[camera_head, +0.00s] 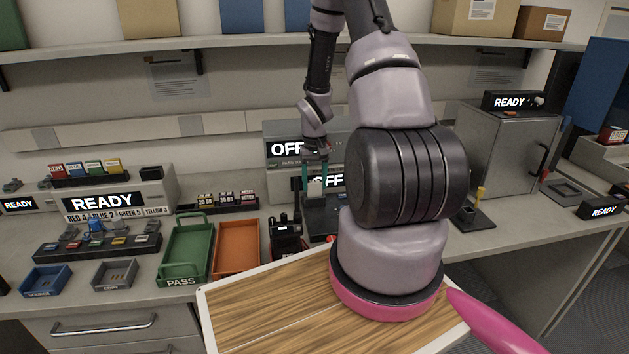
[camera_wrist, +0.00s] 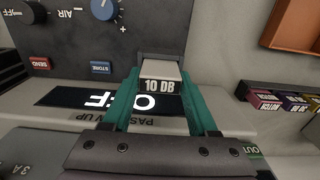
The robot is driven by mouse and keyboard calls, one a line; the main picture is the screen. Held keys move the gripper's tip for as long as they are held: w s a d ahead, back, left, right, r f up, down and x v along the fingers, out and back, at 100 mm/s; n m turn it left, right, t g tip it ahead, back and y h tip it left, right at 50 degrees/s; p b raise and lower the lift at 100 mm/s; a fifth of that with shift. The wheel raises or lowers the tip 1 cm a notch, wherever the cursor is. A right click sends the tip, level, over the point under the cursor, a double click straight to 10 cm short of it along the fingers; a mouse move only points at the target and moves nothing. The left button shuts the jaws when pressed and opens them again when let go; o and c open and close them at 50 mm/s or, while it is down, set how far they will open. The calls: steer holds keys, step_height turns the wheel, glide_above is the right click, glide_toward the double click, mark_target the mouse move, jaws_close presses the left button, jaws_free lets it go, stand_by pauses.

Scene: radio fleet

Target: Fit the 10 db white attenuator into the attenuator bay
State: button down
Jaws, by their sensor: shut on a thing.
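The white attenuator (camera_wrist: 158,86), labelled 10 DB, sits between the teal fingers of my gripper (camera_wrist: 159,76) in the wrist view. My gripper (camera_head: 316,172) is shut on it. In the wrist view the lit OFF display (camera_wrist: 70,100) lies left of and behind the fingers.
A rack (camera_head: 222,203) of small labelled blocks stands left of the tester. A black radio (camera_head: 287,240) stands in front. A green PASS tray (camera_head: 187,252) and an orange tray (camera_head: 237,248) lie left. A grey metal box (camera_head: 508,150) stands right. Knobs (camera_wrist: 104,8) project from the panel.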

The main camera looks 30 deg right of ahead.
mark_target(314, 181)
steer(key=shift+f, duration=0.95)
steer(key=shift+c, duration=0.5)
jaws_free()
step_height(314, 181, up, 11)
steer(key=shift+f, duration=0.15)
